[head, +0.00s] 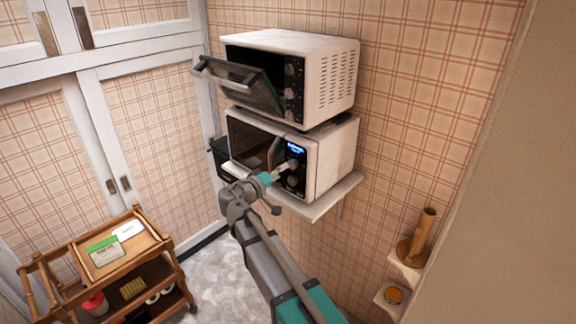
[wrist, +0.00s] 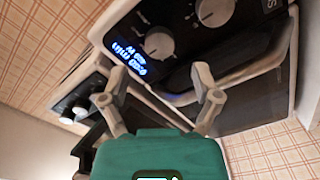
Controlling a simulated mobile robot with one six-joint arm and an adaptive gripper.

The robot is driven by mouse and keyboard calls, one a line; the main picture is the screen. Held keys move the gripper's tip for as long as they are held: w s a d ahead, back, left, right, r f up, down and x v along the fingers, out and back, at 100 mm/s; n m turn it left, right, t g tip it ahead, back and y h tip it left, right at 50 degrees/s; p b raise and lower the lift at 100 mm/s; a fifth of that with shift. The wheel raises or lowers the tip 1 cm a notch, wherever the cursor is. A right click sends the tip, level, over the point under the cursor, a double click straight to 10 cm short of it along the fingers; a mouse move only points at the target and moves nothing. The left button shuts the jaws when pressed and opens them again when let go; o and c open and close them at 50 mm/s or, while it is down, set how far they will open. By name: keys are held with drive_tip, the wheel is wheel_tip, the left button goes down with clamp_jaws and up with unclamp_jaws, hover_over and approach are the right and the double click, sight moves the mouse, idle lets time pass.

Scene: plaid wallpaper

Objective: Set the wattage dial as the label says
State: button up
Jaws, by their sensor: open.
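The lower white microwave (head: 332,160) stands on a wall shelf. Its dark control panel, at its right front, has a lit blue display (head: 295,146). In the wrist view the panel appears turned over, with two round pale dials, one (wrist: 158,43) beside the display (wrist: 128,58) and another (wrist: 215,10) further off. The display shows "W" and "min" lines; the digits are hard to read. My gripper (head: 284,170) is in front of the panel. In the wrist view my gripper (wrist: 161,88) is open and empty, its fingers apart from both dials. A green-and-white packet (head: 104,250) and white card (head: 129,230) lie on the cart; their print is unreadable.
A toaster oven (head: 335,75) with its door (head: 240,84) tilted open sits above the microwave. The wall shelf (head: 325,203) lies below. A wooden cart (head: 150,240) stands at lower left. Small wall shelves (head: 405,272) hold a brown object at right.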

sight(291, 165)
drive_tip(key=shift+x, duration=2.7)
drive_tip(key=c, duration=1.1)
drive_tip(key=shift+a, duration=0.5)
clamp_jaws()
drive_tip(key=shift+d, duration=0.35)
drive_tip(key=shift+d, duration=0.1)
